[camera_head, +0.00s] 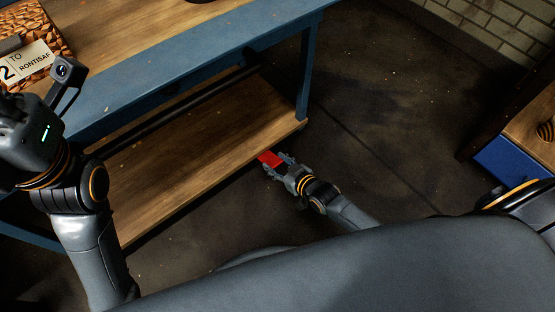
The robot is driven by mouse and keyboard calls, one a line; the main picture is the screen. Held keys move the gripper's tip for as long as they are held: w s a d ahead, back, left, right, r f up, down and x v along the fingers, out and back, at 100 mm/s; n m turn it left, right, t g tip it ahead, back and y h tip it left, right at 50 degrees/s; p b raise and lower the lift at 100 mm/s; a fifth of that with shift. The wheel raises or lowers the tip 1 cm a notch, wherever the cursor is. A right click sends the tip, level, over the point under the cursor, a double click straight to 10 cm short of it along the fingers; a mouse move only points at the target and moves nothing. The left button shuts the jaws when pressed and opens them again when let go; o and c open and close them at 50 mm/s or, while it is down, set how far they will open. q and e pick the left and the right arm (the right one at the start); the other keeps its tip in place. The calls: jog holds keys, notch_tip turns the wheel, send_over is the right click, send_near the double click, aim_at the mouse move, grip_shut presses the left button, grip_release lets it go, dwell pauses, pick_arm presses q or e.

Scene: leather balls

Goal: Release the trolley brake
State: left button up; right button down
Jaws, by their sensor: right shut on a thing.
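A small red piece (268,158), which looks like the brake lever, shows at the front right corner of the blue-framed trolley (306,80), low by its wooden lower shelf (200,150). My right gripper (275,162) reaches down to it and is shut on it. The gripper hides part of the red piece, and I cannot see the wheel. My left gripper is mostly out of view past the left edge; its wrist shows beside the trolley top, and its fingers do not show.
On the trolley top lies a brown textured thing with a white label (25,62). A second blue-and-wood table (510,160) stands at the right with a striped dark ball (545,131) on it. The dark floor (400,110) between is clear. A brick wall (500,25) is behind.

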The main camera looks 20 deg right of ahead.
jog(key=c, duration=0.6)
grip_release()
jog(key=shift+c, duration=0.2)
jog(key=shift+s, duration=0.1)
jog(key=v, duration=1.2)
